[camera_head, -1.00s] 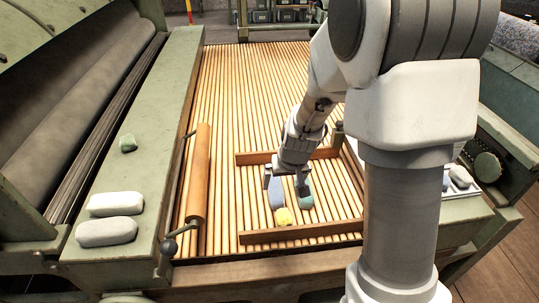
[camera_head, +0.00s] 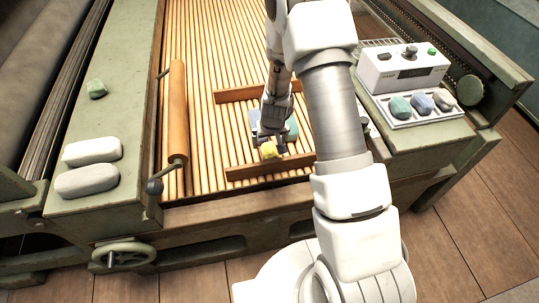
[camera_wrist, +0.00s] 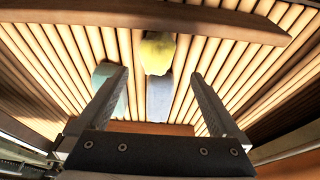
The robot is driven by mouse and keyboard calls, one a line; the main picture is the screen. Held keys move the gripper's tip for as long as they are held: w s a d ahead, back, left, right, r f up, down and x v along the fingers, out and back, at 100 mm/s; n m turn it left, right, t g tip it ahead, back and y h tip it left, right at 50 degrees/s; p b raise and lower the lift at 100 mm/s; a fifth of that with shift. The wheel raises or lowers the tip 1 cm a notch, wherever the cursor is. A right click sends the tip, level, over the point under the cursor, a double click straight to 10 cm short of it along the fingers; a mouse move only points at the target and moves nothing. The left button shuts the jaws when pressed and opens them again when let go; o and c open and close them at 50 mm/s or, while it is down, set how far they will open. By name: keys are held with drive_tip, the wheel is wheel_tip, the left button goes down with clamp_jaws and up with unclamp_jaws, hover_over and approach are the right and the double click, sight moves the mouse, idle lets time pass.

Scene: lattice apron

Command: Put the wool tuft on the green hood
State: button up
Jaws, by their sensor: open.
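A yellow wool tuft (camera_head: 269,150) lies on the wooden slats inside the brown wooden frame. In the wrist view it (camera_wrist: 158,52) is just beyond my fingertips. My gripper (camera_wrist: 157,76) is open over the slats, its fingers either side of a blue tuft (camera_wrist: 159,98). A green tuft (camera_wrist: 107,74) lies by the left finger, partly hidden by it. The green tuft also shows right of my gripper in the head view (camera_head: 291,128). I cannot tell whether a finger touches any tuft. The green hood (camera_head: 126,112) is the painted panel at left.
An orange-brown roller (camera_head: 177,112) stands between hood and frame. Frame rails (camera_head: 243,172) border the tufts. A right-hand tray (camera_head: 428,120) holds several coloured lumps.

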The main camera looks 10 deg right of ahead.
sight(270, 149)
drive_tip(key=x, duration=0.2)
drive_tip(key=b+x, duration=0.1)
drive_tip(key=x, duration=0.1)
drive_tip(key=b+x, duration=0.1)
drive_tip(key=x, duration=0.1)
drive_tip(key=shift+d+f, duration=0.3)
drive_tip(key=shift+f, duration=0.1)
drive_tip(key=shift+r, duration=0.15)
drive_tip(key=c, duration=1.5)
